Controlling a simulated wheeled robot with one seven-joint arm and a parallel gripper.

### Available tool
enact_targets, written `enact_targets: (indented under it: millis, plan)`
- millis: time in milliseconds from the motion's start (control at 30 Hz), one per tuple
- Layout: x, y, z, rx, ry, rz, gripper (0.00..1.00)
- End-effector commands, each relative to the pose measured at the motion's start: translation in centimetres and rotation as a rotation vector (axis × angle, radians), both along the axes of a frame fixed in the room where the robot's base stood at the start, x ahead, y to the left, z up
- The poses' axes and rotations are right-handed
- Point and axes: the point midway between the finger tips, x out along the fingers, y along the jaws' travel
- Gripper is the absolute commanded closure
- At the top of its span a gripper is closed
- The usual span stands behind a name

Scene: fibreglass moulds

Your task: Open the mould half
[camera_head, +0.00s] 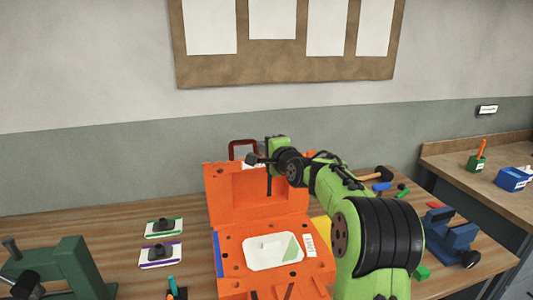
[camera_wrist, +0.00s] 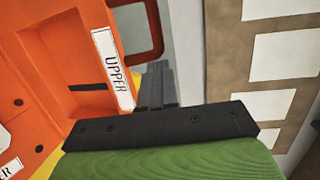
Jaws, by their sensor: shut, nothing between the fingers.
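The orange mould stands open on the bench. Its upper half (camera_head: 225,190) is raised upright at the back, with a recess facing forward. In the wrist view the upper half (camera_wrist: 50,60) bears a white "UPPER" label (camera_wrist: 112,70). A dark red handle (camera_head: 236,143) sticks up beyond its top edge; it also shows in the wrist view (camera_wrist: 150,15). The lower half (camera_head: 230,268) lies flat with a pale plate (camera_head: 272,252) in it. My gripper (camera_head: 252,159) is at the raised half's top edge. Its fingers (camera_wrist: 157,72) are shut and empty, close to the label and handle; contact is unclear.
Two small trays with dark tools, green-edged (camera_head: 164,227) and purple-edged (camera_head: 160,256), lie left of the mould. A green clamp-like device (camera_head: 65,270) stands front left. A blue vise (camera_head: 450,238) and a hammer (camera_head: 375,174) are to the right. The wall is behind.

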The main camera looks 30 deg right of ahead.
Motion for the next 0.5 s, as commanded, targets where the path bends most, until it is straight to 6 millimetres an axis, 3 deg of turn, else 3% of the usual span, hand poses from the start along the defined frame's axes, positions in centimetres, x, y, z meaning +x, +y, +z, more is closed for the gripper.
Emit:
enact_targets:
  millis: [500]
  plan:
    - [-8.4, 0.0, 3.1, -0.002, -0.002, -0.002, 1.0]
